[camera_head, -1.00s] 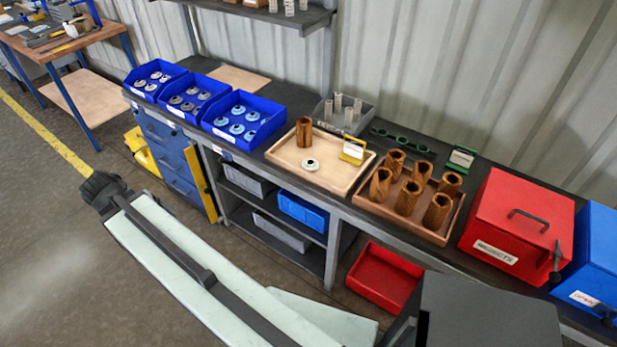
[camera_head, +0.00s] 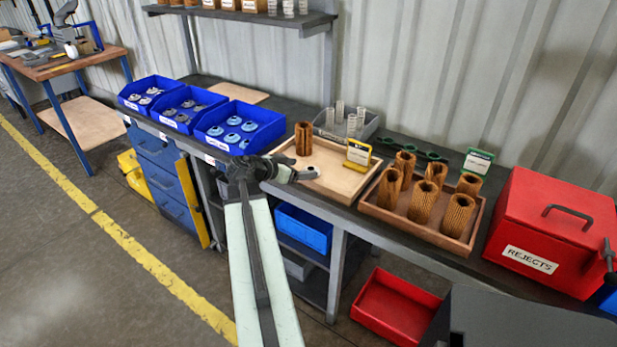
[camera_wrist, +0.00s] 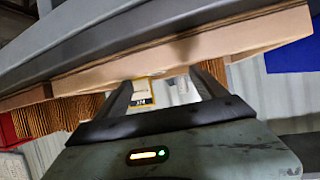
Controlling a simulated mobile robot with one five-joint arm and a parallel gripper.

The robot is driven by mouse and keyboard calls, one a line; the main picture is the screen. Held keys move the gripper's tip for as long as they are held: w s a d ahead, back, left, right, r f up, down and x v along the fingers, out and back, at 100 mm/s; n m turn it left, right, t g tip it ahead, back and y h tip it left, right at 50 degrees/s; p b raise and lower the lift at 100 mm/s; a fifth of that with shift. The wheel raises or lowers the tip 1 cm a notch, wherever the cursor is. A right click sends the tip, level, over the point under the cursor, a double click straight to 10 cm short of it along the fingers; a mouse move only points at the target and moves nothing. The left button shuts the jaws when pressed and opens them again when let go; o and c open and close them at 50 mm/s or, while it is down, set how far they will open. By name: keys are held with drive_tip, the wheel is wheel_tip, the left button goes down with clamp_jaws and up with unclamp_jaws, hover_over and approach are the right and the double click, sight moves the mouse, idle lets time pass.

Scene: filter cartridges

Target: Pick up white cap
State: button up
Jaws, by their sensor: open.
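A white cap (camera_head: 313,171) with a dark centre lies on the pale wooden tray (camera_head: 340,192) on the bench. My gripper (camera_head: 298,174) reaches in over the tray's left front edge, with its fingertips close beside the cap. Its fingers partly cover the cap, and I cannot tell if they touch it. In the wrist view, which looks upside down, the two fingers of my gripper (camera_wrist: 163,80) stand apart in front of the tray edge (camera_wrist: 225,42). A small pale shape shows between them, but I cannot tell what it is.
A brown cartridge (camera_head: 303,138) and a yellow-framed card (camera_head: 358,155) stand on the same tray. A brown tray (camera_head: 398,218) of several cartridges is to the right. Blue bins (camera_head: 238,126) of caps are to the left. The red rejects box (camera_head: 545,225) stands far right.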

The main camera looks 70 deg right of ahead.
sight(310, 168)
drive_tip(key=b+x, duration=0.2)
drive_tip(key=x, duration=0.3)
drive_tip(key=shift+s+a+f, duration=0.15)
drive_tip(key=c, duration=1.3)
drive_tip(key=shift+c, duration=0.2)
